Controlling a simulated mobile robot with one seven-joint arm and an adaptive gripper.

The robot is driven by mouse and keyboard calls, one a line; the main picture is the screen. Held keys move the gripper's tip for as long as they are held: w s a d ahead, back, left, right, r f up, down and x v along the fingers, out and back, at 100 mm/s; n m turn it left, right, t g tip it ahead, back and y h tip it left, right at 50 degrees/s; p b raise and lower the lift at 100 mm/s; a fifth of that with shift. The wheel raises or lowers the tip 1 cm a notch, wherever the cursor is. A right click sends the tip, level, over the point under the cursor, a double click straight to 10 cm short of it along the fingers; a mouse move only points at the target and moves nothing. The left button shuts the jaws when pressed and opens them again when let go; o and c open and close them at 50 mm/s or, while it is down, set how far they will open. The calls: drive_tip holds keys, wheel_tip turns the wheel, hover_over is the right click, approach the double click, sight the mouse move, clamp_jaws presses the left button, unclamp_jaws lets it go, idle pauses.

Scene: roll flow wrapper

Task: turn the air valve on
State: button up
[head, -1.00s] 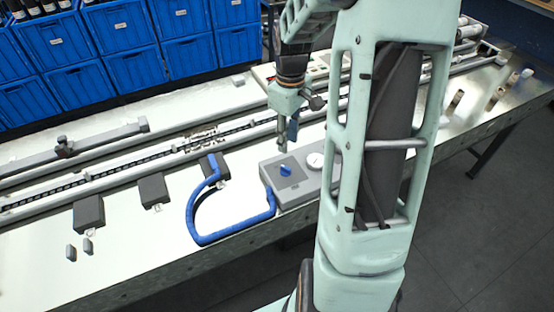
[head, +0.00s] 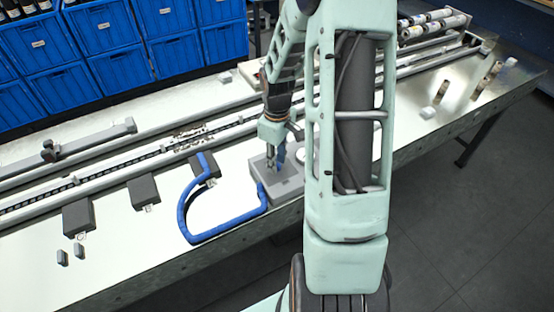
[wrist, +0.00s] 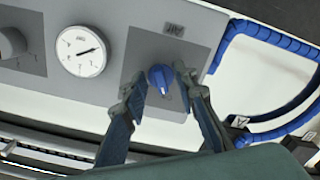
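The air valve is a blue knob (wrist: 160,78) on a dark plate marked AIR, on a grey control box (head: 290,188). In the wrist view the knob sits between my two fingertips, with its pointer toward the lower part of the picture. In the head view my gripper (head: 275,163) points down over the box and hides most of the knob.
A round gauge (wrist: 82,51) and a dark grey knob (wrist: 10,43) are on the same box. A thick blue hose (head: 184,218) curves left of the box. A conveyor rail (head: 110,168) runs behind. Blue crates (head: 120,69) stand at the back.

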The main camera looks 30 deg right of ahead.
drive_tip(key=shift+c, duration=0.7)
clamp_jaws()
drive_tip(key=shift+m, duration=0.3)
drive_tip(key=m+b, duration=0.2)
drive_tip(key=m, duration=0.3)
drive_tip(key=shift+a+b, duration=0.15)
drive_tip(key=shift+b, duration=0.15)
drive_tip(key=m+b, duration=0.1)
drive_tip(key=m, duration=0.5)
drive_tip(key=shift+a, duration=0.1)
drive_tip(key=shift+m, duration=0.3)
drive_tip(key=shift+o, duration=0.7)
unclamp_jaws()
